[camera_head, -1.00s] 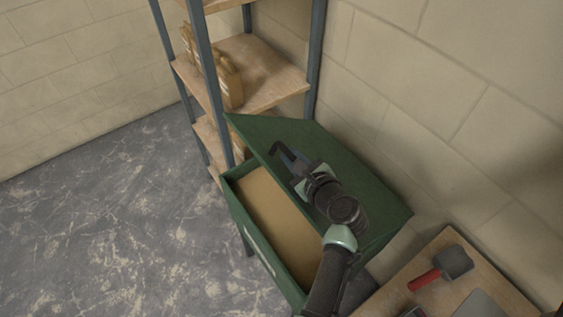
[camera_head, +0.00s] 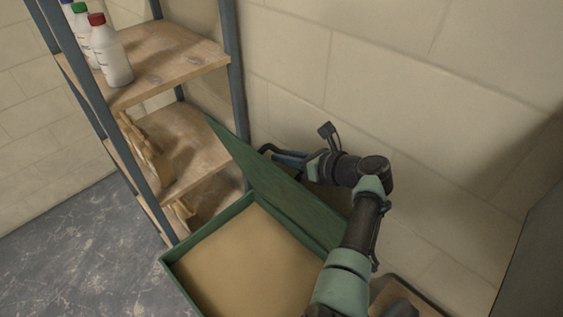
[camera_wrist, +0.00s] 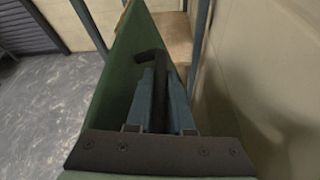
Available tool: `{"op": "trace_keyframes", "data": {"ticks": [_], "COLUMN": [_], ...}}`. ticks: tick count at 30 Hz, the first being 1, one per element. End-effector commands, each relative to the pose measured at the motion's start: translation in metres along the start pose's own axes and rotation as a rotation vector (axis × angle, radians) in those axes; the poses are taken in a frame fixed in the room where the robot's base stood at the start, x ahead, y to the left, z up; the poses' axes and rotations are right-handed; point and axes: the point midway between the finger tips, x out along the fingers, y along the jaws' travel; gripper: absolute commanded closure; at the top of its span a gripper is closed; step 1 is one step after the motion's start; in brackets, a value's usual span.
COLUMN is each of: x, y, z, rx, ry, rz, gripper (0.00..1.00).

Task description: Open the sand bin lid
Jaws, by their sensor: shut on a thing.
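The green sand bin (camera_head: 182,285) stands below me, full of tan sand (camera_head: 245,262). Its green lid (camera_head: 285,195) is raised steeply along the wall side, so the sand lies uncovered. My gripper (camera_head: 283,157) is behind the lid, between it and the wall. In the wrist view my gripper's blue fingers (camera_wrist: 158,80) are shut on the black lid handle (camera_wrist: 150,56), which stands off the lid's green outer face (camera_wrist: 122,85). The part of the handle between the fingers is partly hidden.
A shelf rack (camera_head: 165,65) stands close behind the bin, with several bottles (camera_head: 112,62) on its upper board. The block wall (camera_head: 420,130) is close behind the lid and my arm. Open floor (camera_head: 80,235) lies to the left.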

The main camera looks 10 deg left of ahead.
Motion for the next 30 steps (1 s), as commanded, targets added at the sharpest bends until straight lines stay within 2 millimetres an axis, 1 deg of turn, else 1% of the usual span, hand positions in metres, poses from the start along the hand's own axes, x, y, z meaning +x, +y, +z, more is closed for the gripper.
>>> {"op": "trace_keyframes", "data": {"ticks": [4,17,18,20,21,22,30], "x": [-0.0012,-0.0010,-0.0009,-0.0009,-0.0008,-0.0008,-0.0009], "y": [-0.0031,-0.0036,-0.0035,-0.0034,-0.0032,-0.0031,-0.0027], "z": [0.0007,-0.0007,-0.0008,-0.0008,-0.0007,-0.0006,0.0001], "rx": [-0.002,-0.002,-0.002,-0.001,-0.001,-0.001,-0.002], "ry": [0.001,0.005,0.005,0.005,0.005,0.004,0.003], "rz": [-0.004,-0.005,-0.005,-0.004,-0.004,-0.003,-0.002], "gripper": [1.00,1.00,0.73,0.62,0.55,0.50,0.50]}}
